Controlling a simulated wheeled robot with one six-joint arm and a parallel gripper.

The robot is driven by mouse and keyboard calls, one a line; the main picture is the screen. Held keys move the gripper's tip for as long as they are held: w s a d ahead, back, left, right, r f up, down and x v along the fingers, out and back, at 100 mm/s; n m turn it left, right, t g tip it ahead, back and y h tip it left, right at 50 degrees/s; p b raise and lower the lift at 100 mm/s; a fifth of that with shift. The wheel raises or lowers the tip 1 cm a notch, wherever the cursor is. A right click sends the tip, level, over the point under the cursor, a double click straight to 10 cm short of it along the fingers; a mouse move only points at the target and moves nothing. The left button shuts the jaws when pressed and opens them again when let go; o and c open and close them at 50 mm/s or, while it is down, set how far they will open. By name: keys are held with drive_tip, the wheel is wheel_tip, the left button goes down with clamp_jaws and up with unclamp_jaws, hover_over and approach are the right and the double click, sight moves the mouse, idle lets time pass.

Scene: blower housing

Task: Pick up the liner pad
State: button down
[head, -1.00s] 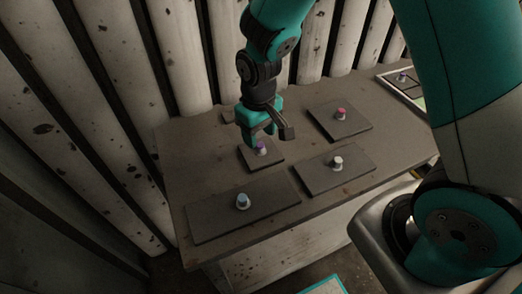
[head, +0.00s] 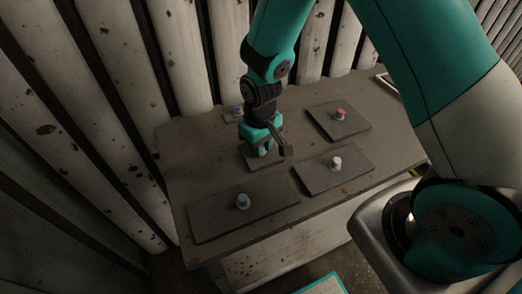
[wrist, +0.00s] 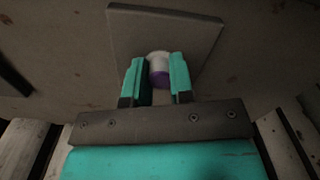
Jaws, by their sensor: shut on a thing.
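A small square dark pad (head: 250,160) with a purple-and-white knob lies on the table under my gripper (head: 264,153). No label shows which pad is the liner pad. In the wrist view, the pad (wrist: 195,30) lies flat beyond my fingertips. Its knob (wrist: 159,70) stands between my two teal fingers (wrist: 158,72), which are shut on it. The knob is mostly hidden by my gripper in the head view. I cannot see a gap between pad and table.
Other dark pads with knobs lie on the table (head: 190,150): a long blue-knobbed one (head: 270,208), a white-knobbed one (head: 318,178), a pink-knobbed one (head: 355,126) and a small blue-knobbed one (head: 230,118) at the back. Upright panels (head: 185,50) stand close behind.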

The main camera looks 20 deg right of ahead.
drive_tip(key=shift+r, duration=0.1)
wheel_tip(320, 180, up, 25)
drive_tip(key=p, duration=0.3)
idle(0.5)
drive_tip(key=shift+f, duration=0.2)
